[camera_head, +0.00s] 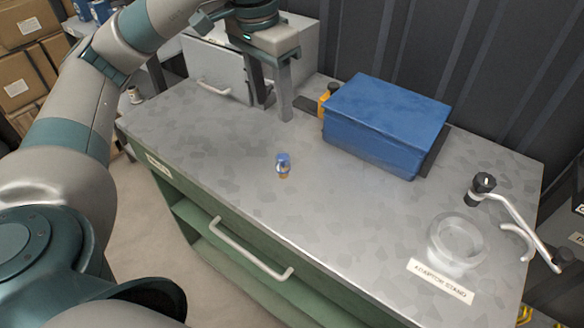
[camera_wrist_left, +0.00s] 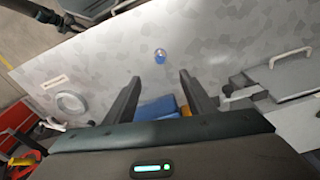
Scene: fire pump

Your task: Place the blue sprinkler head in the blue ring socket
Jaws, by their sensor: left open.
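The blue sprinkler head (camera_head: 283,165) stands on the grey worktop near the middle, a small piece with a blue top and a brass-coloured lower part. It also shows in the left wrist view (camera_wrist_left: 160,56), beyond the fingertips. My left gripper (camera_head: 277,108) is open and empty, fingers pointing down, above the back of the worktop and apart from the sprinkler head. Its two fingers also show in the left wrist view (camera_wrist_left: 160,77). A pale, clear-looking ring (camera_head: 457,241) lies by the "adaptor stand" label; I cannot make out a blue ring socket. My right gripper is not in view.
A large blue box (camera_head: 387,122) stands at the back of the worktop (camera_head: 350,215), right of my left gripper. A grey case (camera_head: 215,82) stands behind the gripper. A bent metal pipe with a black knob (camera_head: 483,184) is at the right. The middle front is clear.

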